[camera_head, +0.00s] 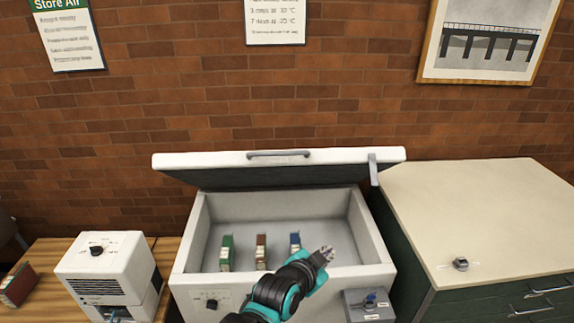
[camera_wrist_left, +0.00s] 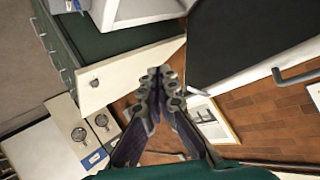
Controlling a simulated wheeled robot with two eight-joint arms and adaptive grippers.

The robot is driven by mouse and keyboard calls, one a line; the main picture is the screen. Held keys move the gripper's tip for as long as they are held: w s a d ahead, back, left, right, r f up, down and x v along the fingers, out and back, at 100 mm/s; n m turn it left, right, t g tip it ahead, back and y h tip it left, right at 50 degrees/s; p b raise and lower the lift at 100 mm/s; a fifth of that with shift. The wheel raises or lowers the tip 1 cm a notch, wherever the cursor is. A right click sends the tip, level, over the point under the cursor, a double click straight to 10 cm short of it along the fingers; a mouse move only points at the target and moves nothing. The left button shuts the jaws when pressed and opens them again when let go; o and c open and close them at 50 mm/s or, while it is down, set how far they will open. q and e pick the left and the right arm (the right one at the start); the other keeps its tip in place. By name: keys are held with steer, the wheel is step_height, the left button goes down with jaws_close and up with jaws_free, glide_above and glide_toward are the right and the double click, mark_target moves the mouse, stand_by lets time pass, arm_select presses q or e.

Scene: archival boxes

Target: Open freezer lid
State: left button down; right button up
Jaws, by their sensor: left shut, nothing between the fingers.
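The chest freezer (camera_head: 184,292) stands against the brick wall, its white lid (camera_head: 200,160) raised and tilted back. A grey handle (camera_head: 278,154) runs along the lid's edge. The dark underside of the lid (camera_wrist_left: 245,50) and the handle (camera_wrist_left: 296,74) also show in the left wrist view. My left gripper (camera_head: 325,254) is over the front right part of the open freezer, apart from the lid. In the left wrist view its fingers (camera_wrist_left: 160,82) are together and empty. My right gripper is not in view.
Green, brown and blue boxes (camera_head: 227,253) stand inside the freezer. A white machine (camera_head: 104,262) is at left on a wooden table. A green cabinet with a cream top (camera_head: 470,205) stands close at right. A small grey box (camera_head: 368,304) is at the freezer's front right.

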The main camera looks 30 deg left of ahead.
arm_select(q)
steer(key=w+a+r+m+t+b, duration=0.1)
steer(key=w+r+m+t, duration=0.2)
steer(key=w, duration=0.3)
steer(key=m+t+y+b, duration=0.1)
steer(key=m+t+y, duration=0.3)
steer(key=y, duration=1)
glide_toward(286, 161)
steer(key=s+d+r+n+t, duration=0.1)
steer(key=s+d, duration=0.1)
steer(key=s, duration=0.2)
steer(key=shift+r+b+x, duration=0.2)
steer(key=shift+b+x, duration=0.5)
steer(key=shift+x, duration=4.75)
steer(key=shift+s, duration=0.1)
